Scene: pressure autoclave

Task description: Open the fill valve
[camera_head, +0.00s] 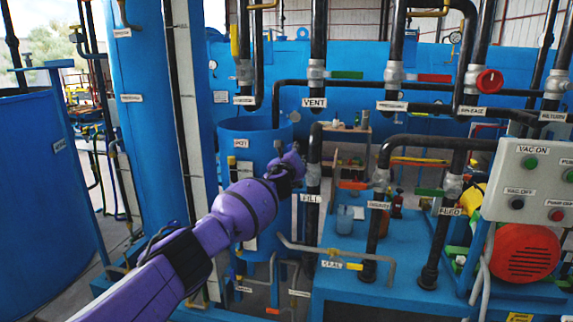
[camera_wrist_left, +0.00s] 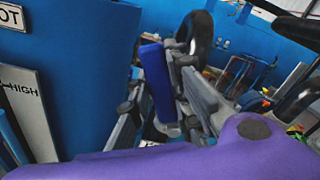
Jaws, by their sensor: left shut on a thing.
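The fill valve (camera_head: 313,176) sits on a dark vertical pipe in the middle of the head view, just above a white FILL label (camera_head: 311,198). My purple left arm reaches in from the lower left, and its left gripper (camera_head: 293,163) is at the left side of this valve. In the left wrist view, a blue flat handle (camera_wrist_left: 157,82) stands between the grey fingers, and the gripper is shut on it. The gripper hides the handle in the head view, so its angle to the pipe is unclear. My right gripper is in neither view.
A blue tank marked POT (camera_head: 255,130) stands behind my left gripper. The VENT pipe (camera_head: 318,40) runs above. Other valved pipes and a control panel (camera_head: 530,180) stand to the right. A red motor cover (camera_head: 523,254) sits on the blue base (camera_head: 400,300).

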